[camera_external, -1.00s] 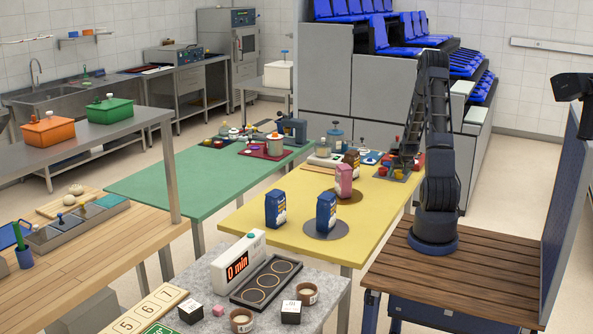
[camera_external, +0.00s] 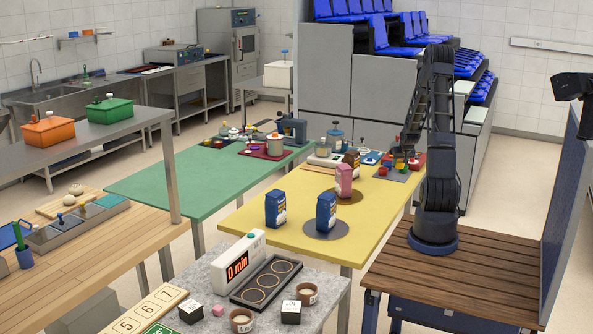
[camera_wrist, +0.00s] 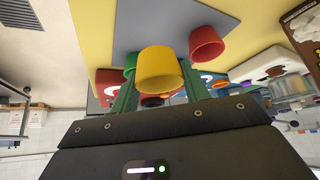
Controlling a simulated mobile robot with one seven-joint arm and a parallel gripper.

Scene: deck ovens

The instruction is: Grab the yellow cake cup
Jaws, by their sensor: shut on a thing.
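The yellow cake cup (camera_wrist: 160,68) is between the two green fingers of my gripper (camera_wrist: 159,88) in the wrist view, and the gripper is shut on it. The cup covers part of the fingers and the things behind it. A red cup (camera_wrist: 206,43) is to its right and apart from it. A green cup (camera_wrist: 130,64) shows partly behind it on the left. In the external view my gripper (camera_external: 405,150) is over the far right end of the yellow table, and the cup is too small to make out surely.
The yellow table (camera_external: 268,232) also holds a pink bag (camera_external: 343,181), a brown bag (camera_external: 352,160) and two blue bags (camera_external: 326,211) (camera_external: 275,208). A grey mat (camera_wrist: 165,22) lies by the cups.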

